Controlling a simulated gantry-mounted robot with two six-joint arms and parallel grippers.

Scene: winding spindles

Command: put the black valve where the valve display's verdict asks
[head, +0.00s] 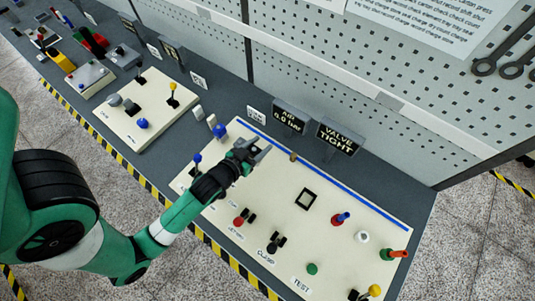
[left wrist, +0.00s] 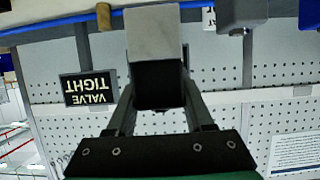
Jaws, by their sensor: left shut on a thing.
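My left gripper (head: 256,154) is above the back left part of the large cream panel (head: 345,260). It is shut on a block, which I take to be the black valve; in the left wrist view the valve (left wrist: 158,84) shows a black face and a light grey face between the fingers. In the head view the gripper mostly hides it. The valve display (head: 339,138) at the back reads "VALVE TIGHT"; it also shows in the left wrist view (left wrist: 88,88). My right gripper is out of view.
An air display (head: 290,117) reads "0.0 bar". A blue strip (head: 330,184) and a brown peg (head: 293,157) lie along the panel's back. Red and black levers, a clamp (head: 277,241), a green button (head: 313,269) and several coloured knobs stand on the panel. A pegboard wall rises behind.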

